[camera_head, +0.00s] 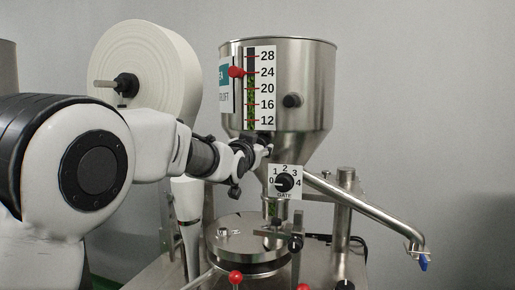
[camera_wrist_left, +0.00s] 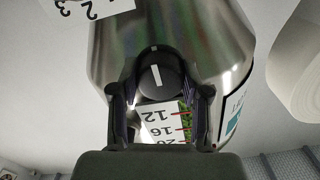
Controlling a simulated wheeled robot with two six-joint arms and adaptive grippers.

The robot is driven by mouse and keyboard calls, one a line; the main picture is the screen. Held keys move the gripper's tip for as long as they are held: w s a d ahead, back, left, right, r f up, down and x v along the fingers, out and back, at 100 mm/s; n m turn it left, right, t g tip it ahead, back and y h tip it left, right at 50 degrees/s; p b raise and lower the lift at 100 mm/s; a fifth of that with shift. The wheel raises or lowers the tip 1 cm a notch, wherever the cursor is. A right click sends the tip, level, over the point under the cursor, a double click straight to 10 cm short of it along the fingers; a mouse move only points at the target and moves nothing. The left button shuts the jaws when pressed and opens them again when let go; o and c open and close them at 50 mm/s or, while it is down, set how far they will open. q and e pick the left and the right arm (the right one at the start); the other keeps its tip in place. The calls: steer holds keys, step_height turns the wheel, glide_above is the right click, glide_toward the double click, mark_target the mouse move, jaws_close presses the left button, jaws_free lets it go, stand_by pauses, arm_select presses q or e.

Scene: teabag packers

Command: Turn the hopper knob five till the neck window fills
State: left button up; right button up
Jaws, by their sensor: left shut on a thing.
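The steel hopper (camera_head: 308,75) stands on the packer; its wall also shows in the left wrist view (camera_wrist_left: 205,40). My left gripper (camera_head: 265,150) is shut on a black knob (camera_wrist_left: 157,78) with a white line, just below the gauge; the head view hides this knob behind the gripper. Below is the gate dial (camera_head: 285,182), numbered 0 to 4; its pointer is too small to read. The neck window (camera_head: 271,209) looks greenish, its fill unclear.
Another dark knob (camera_head: 292,101) sticks out of the hopper's right side. A steel chute (camera_head: 370,208) slopes down to the right. A white paper roll (camera_head: 150,65) stands behind my left arm. Red-tipped levers (camera_head: 235,277) stand at the front.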

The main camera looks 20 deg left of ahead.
arm_select(q)
steer(key=shift+r, duration=0.3)
steer(key=o, duration=0.9)
steer(key=shift+w+f, duration=0.1)
steer(key=shift+f, duration=0.05)
